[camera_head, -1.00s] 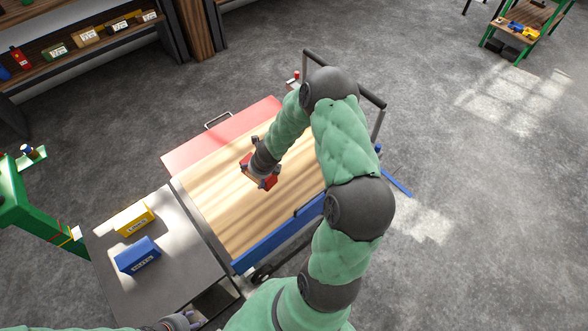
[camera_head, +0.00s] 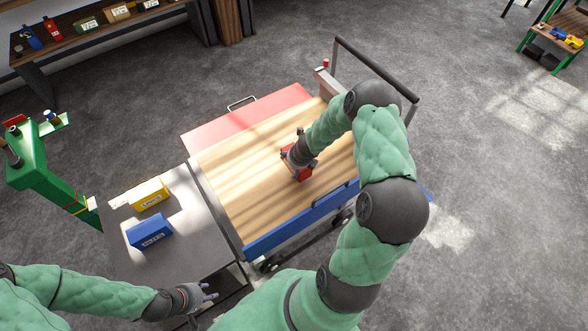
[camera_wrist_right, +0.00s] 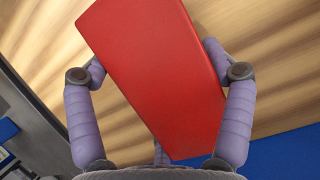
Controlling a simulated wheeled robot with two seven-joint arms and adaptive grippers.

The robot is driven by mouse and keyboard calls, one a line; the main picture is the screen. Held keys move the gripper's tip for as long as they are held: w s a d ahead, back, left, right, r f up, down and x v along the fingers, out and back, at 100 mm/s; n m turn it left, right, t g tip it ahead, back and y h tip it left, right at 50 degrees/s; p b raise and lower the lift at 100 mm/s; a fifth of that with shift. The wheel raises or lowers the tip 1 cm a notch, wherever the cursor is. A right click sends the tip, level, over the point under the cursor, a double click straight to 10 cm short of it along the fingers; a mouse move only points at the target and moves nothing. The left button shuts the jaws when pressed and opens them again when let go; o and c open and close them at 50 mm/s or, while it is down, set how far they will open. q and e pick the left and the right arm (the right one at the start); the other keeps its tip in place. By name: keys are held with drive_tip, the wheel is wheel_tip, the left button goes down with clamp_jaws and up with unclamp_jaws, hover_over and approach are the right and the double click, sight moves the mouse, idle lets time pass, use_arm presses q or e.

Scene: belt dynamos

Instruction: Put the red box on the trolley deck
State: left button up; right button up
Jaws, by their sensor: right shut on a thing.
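The red box (camera_head: 296,168) is over the wooden trolley deck (camera_head: 245,190). My right gripper (camera_head: 299,158) is shut on it, with a finger at either side; the box fills the middle of the right wrist view (camera_wrist_right: 165,70). I cannot tell whether the box touches the deck or hangs slightly above it. My right arm hides the deck's right part. My left gripper (camera_head: 211,292) is low in the head view, in front of the grey table; its fingers look apart and empty.
A yellow box (camera_head: 149,195) and a blue box (camera_head: 149,231) stand on the grey table (camera_head: 190,262) left of the trolley. A blue side panel (camera_head: 290,226) and a red panel (camera_head: 235,122) flank the deck. A green stand (camera_head: 45,170) is at far left.

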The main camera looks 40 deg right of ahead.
drive_tip(key=shift+f+b, duration=0.75)
drive_tip(key=shift+f, duration=0.75)
drive_tip(key=shift+f, duration=0.1)
drive_tip(key=o, duration=1.6)
drive_tip(key=shift+f, duration=0.1)
drive_tip(key=p+v, duration=0.5)
drive_tip(key=v, duration=0.7)
